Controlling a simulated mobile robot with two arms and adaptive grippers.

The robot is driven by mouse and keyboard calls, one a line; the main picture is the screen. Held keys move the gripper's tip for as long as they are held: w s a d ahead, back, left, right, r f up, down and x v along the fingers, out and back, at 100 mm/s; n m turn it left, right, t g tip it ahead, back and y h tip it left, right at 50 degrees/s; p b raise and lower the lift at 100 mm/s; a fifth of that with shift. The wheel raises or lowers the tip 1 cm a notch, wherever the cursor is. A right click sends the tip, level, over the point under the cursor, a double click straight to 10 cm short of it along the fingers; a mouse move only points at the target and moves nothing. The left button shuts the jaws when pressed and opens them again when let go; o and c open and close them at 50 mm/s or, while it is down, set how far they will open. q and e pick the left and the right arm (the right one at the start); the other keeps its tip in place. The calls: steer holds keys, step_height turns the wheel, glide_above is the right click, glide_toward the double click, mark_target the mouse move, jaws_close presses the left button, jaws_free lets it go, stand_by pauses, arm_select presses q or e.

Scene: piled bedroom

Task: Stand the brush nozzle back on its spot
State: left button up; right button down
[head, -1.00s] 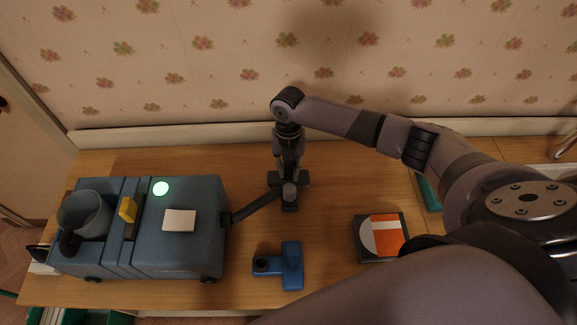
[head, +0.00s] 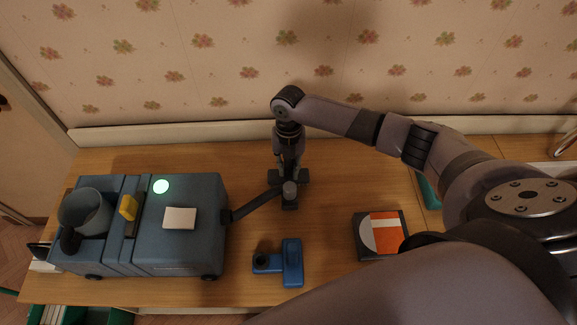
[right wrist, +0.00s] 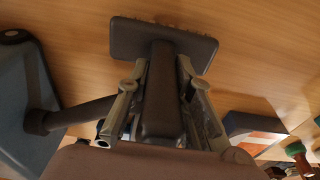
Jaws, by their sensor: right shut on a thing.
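The brush nozzle (right wrist: 163,42) is a dark grey T-shaped piece with a flat head and short bristles along its far edge. In the head view it (head: 303,177) shows as a dark cross shape under my right gripper (head: 289,172). In the right wrist view the fingers of my right gripper (right wrist: 163,108) are shut on the nozzle's stem from both sides. The nozzle is low over the wooden table; I cannot tell if it touches. No marked spot for it can be made out. My left gripper is not in view.
A blue-grey machine (head: 190,244) stands at the left, its dark tube (head: 254,205) reaching beside the nozzle. A blue nozzle (head: 292,262) lies in front. A dark box with an orange-and-white top (head: 385,232) lies to the right. A wall stands behind the table.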

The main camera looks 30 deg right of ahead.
steer(key=shift+f+b, duration=0.65)
steer(key=shift+f, duration=0.35)
stand_by(0.3)
steer(key=c, duration=1.3)
jaws_free()
steer(key=shift+c, duration=0.2)
steer(key=shift+w+d+r+p, duration=0.1)
steer(key=shift+w+r+p, duration=0.05)
steer(key=shift+r+p, duration=1.05)
steer(key=shift+w+d+r+p, duration=0.1)
steer(key=shift+r+p, duration=0.85)
steer(key=shift+r, duration=0.5)
steer(key=shift+w+d+r+p, duration=0.1)
steer(key=shift+w+r+p, duration=0.05)
steer(key=shift+r+p, duration=1.05)
steer(key=shift+r, duration=0.15)
